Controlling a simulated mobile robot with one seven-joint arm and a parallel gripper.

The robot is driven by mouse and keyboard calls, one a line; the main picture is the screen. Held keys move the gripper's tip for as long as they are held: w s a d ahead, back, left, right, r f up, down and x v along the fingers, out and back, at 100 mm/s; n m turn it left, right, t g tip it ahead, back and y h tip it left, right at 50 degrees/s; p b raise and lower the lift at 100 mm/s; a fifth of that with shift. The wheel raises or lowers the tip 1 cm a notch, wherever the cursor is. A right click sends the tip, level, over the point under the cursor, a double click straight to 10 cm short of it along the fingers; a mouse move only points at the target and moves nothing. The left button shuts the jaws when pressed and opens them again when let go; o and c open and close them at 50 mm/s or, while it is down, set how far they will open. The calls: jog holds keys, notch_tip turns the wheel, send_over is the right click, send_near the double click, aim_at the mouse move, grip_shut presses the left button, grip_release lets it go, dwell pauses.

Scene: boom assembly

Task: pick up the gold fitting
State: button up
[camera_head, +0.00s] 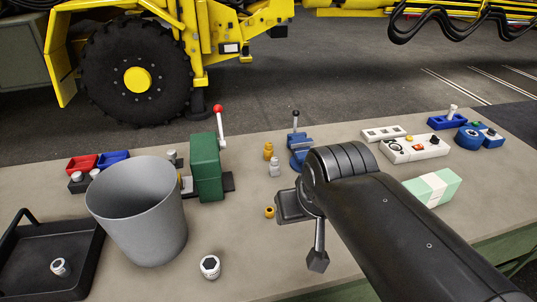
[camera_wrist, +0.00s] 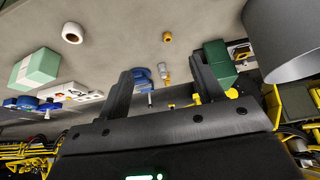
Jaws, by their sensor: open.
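A small gold fitting (camera_head: 268,151) stands upright on the table beside a silver fitting (camera_head: 275,169) in the head view. A second, shorter gold piece (camera_head: 269,212) with a dark hole lies nearer, left of my gripper (camera_head: 306,235). In the wrist view this holed gold piece (camera_wrist: 167,37) sits at upper middle, beyond the fingertips. My gripper (camera_wrist: 162,80) is open there, with nothing between its fingers. A pale and gold shape shows through the gap; I cannot tell which upright fitting it is. My arm covers part of the table in the head view.
A grey bin (camera_head: 139,215), black tray (camera_head: 35,262) and green lever press (camera_head: 207,167) stand left. A blue vise (camera_head: 300,148) stands behind my gripper. A mint box (camera_head: 431,188) and a white control box (camera_head: 414,149) lie right.

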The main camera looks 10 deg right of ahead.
jog(key=w+d+r+m+h, duration=0.1)
jog(key=w+r, duration=0.3)
jog(key=w, duration=1)
jog(key=m+g+h, duration=0.1)
jog(key=m+g, duration=0.1)
jog(key=m, duration=0.3)
send_over(268, 144)
jog(key=s+a, duration=0.1)
jog(key=s, duration=0.3)
notch_tip(268, 144, down, 19)
jog(key=x, duration=0.6)
jog(key=shift+a, duration=0.1)
jog(key=shift+w+a+x, duration=0.1)
jog(key=shift+w+x, duration=0.1)
jog(key=shift+x, duration=1.15)
jog(key=shift+w+a+x, duration=0.1)
jog(key=shift+w+x, duration=0.1)
jog(key=shift+x, duration=1.15)
jog(key=shift+r, duration=0.1)
jog(key=shift+r, duration=0.1)
jog(key=c, duration=1.3)
